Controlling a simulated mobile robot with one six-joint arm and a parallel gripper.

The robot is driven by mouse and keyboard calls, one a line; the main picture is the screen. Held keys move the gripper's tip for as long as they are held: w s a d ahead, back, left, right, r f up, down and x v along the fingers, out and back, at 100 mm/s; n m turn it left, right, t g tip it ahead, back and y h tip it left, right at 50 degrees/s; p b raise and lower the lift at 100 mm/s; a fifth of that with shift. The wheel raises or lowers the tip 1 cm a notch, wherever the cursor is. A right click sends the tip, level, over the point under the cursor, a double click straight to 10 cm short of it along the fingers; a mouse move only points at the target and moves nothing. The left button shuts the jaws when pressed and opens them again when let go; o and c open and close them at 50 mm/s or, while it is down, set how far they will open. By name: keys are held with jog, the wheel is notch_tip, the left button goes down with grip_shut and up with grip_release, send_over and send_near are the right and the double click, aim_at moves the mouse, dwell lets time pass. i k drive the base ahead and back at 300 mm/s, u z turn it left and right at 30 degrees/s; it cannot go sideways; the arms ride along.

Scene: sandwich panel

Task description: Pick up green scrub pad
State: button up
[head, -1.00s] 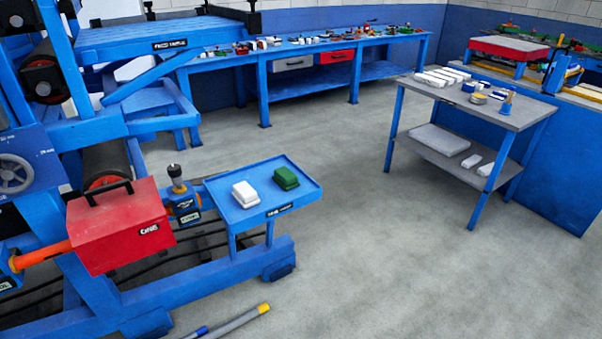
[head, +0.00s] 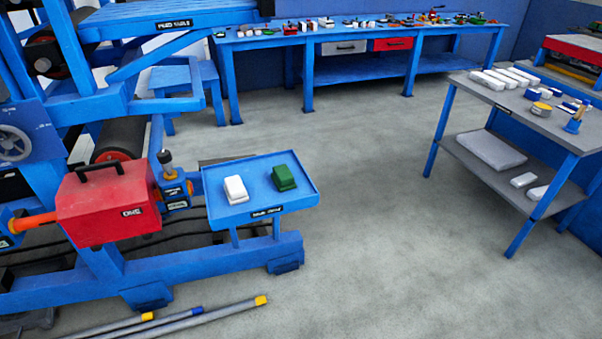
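The green scrub pad (head: 284,178) lies on the right half of a small blue tray (head: 225,212) fixed to the blue machine in the head view. A white pad or block (head: 236,189) lies to its left on the same tray, apart from it. Nothing covers the green pad. My gripper does not show in the head view.
A red box (head: 108,205) with a black handle is left of the tray. Metal rods (head: 200,322) lie on the floor in front. A grey table (head: 525,110) stands right and a blue workbench (head: 290,40) at the back. The floor between is clear.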

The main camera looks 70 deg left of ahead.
aim_at(283, 179)
jog(key=u, duration=0.15)
jog(key=i, duration=0.95)
jog(key=u, duration=1)
jog(key=k, duration=0.2)
jog(key=u, duration=1.85)
jog(key=k, duration=0.15)
jog(key=u, duration=1.35)
